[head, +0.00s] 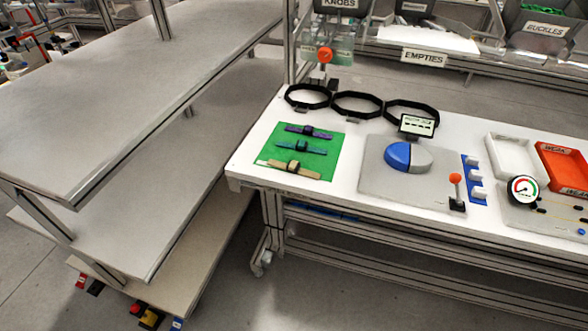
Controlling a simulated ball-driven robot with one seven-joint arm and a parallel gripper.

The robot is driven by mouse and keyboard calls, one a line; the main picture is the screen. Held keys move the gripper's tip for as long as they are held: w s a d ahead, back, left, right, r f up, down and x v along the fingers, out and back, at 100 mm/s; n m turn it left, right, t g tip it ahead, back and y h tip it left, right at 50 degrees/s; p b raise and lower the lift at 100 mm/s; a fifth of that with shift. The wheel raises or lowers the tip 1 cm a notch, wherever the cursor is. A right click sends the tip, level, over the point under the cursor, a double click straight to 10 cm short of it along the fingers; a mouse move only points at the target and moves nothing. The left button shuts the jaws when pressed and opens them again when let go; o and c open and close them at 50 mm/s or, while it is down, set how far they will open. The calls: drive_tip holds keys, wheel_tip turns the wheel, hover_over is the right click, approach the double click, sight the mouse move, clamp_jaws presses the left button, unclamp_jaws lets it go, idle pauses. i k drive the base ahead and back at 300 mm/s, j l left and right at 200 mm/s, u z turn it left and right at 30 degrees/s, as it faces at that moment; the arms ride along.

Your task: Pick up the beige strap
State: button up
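The beige strap (297,170) lies on a green mat (273,150) at the left end of the white workbench. It is the nearest of three straps on the mat, close to the mat's front edge, with a dark piece around its middle. A teal strap (318,149) lies behind it, and a purple strap (322,132) lies behind that one. The straps lie roughly parallel and apart. My gripper is not in view.
Three black rings (357,104) stand behind the mat. A grey plate (378,190) with a blue-and-grey dome (408,156) and red-knobbed lever (455,178) is to the right. White (512,156) and orange (562,165) trays sit farther right. Empty grey shelving (100,90) stands left.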

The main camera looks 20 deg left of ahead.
sight(294, 167)
drive_tip(key=u, duration=1.4)
drive_tip(key=i+l+u, duration=0.15)
drive_tip(key=i, duration=0.35)
drive_tip(key=i+l+u, duration=0.1)
drive_tip(key=i+l, duration=0.3)
drive_tip(key=i, duration=0.05)
